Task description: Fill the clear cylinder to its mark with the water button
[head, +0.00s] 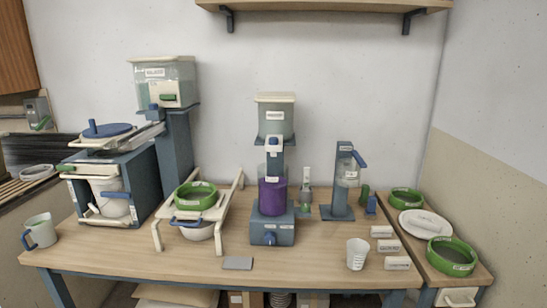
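Neither of my grippers shows in the head view. A slim, clear upright tube (307,177) with a grey collar and a green lower part stands right of the centre dispenser; a clear vessel (347,172) is also held in the blue stand (341,202) with a lever. I cannot tell which is the task's cylinder, nor see a mark or water level. A clear tank (182,73) with a cream panel and a green bar (168,97) sits on a tall blue column at the back left. Its label is too small to read, and I cannot tell which part is the water button.
The centre dispenser (276,122) holds a purple container (272,197). A white cup (357,254) and several labelled blocks (387,246) stand at the front right. Green rings (452,256) lie on the right side table. A cream rack (228,207) and grey jug (40,232) stand left.

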